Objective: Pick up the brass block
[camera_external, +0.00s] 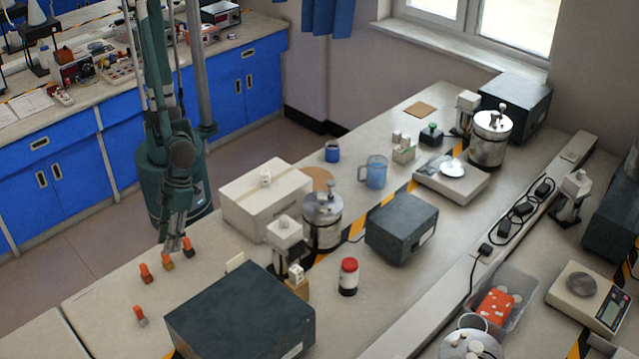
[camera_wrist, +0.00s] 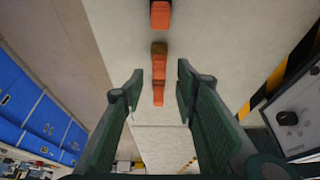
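The brass block (camera_external: 168,262) is a small brownish piece standing on the bench, beside similar orange blocks. In the wrist view, a brown block that looks like it (camera_wrist: 159,48) lies in a row with orange blocks, ahead of the fingertips. My gripper (camera_external: 178,243) is above the row, close to the brass block. In the wrist view my gripper (camera_wrist: 160,76) is open, with its fingers on either side of the row and nothing held. The exact height over the block cannot be told.
Orange blocks (camera_external: 146,273) (camera_external: 188,246) stand close on both sides, and another (camera_external: 139,315) is nearer the front. A large dark box (camera_external: 240,315) and a cream box (camera_external: 262,197) stand to the right. The bench's left edge is close to the row.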

